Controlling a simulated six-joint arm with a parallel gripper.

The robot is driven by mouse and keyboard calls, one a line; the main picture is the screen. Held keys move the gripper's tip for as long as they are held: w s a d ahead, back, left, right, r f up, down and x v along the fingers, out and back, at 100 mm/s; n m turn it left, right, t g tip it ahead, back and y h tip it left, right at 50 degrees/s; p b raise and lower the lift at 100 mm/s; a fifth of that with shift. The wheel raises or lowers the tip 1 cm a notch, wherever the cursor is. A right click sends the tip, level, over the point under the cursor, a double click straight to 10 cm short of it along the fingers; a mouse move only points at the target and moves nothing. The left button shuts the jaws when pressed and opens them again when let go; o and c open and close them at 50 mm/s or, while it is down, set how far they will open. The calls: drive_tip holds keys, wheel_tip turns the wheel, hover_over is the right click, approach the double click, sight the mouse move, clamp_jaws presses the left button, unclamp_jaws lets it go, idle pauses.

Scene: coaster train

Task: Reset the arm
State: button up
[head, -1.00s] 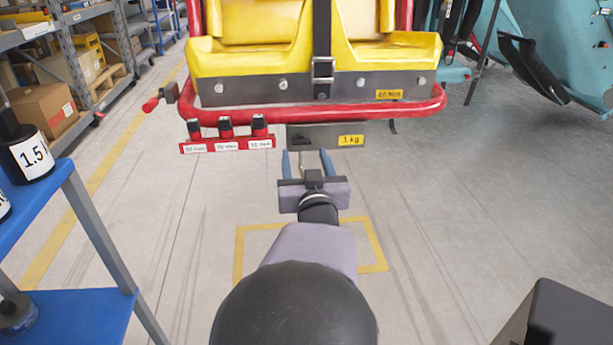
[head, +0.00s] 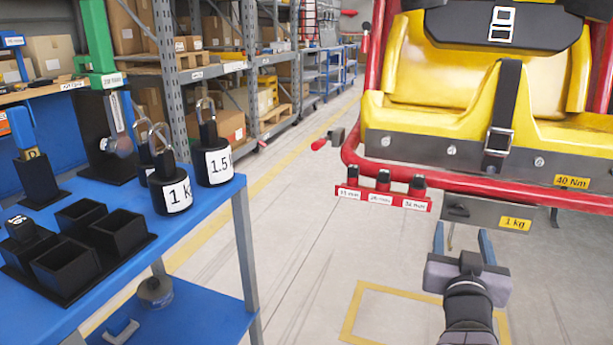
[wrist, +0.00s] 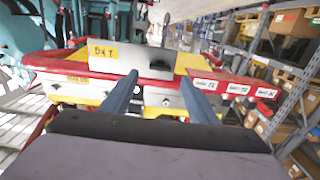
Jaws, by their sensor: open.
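My gripper (head: 462,238) is open in the head view, low in front of the coaster seat. Its two blue fingers point up at the grey plate (head: 470,212) with the yellow "1 kg" label, below the red bumper bar. A thin hook-like piece (head: 450,238) shows between the fingers; I cannot tell whether it touches them. In the wrist view my gripper (wrist: 160,82) has its fingers apart and no object clearly held. The yellow coaster seat (head: 470,75) with its red frame stands beyond; its right side is cut off.
A blue trolley (head: 215,210) at left carries black weights marked 1 kg (head: 172,190) and 1.5 (head: 215,160), and a black compartment tray (head: 50,285). A red socket rack (head: 383,198) hangs left of the plate. Shelving (head: 210,70) stands behind. The floor between is clear.

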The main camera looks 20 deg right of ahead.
drive_tip(key=s+a+f+m+g+y, duration=0.1)
drive_tip(key=s+a+f+g+y, duration=0.2)
drive_tip(key=f, duration=0.4)
drive_tip(key=s+a+f+g+y, duration=0.1)
drive_tip(key=s+f+g+y, duration=0.1)
drive_tip(key=s+f+g, duration=0.4)
drive_tip(key=s+a+f+m+g+y, duration=0.1)
drive_tip(key=s+a+f+y, duration=0.15)
drive_tip(key=f, duration=0.65)
drive_tip(key=w+a+r+n+g+y+p, duration=0.1)
drive_tip(key=w+a+r+n+y+p, duration=0.35)
drive_tip(key=a, duration=1.05)
drive_tip(key=w+a+r+n+g+y+p, duration=0.15)
drive_tip(key=a+n+p, duration=0.55)
drive_tip(key=a, duration=0.7)
wheel_tip(320, 180, up, 37)
drive_tip(key=p, duration=3.8)
wheel_tip(320, 180, down, 25)
drive_tip(key=b, duration=2.5)
drive_tip(key=shift+f+h, duration=0.2)
drive_tip(key=shift+h, duration=0.15)
drive_tip(key=shift+w+m, duration=0.1)
drive_tip(key=shift+m, duration=0.15)
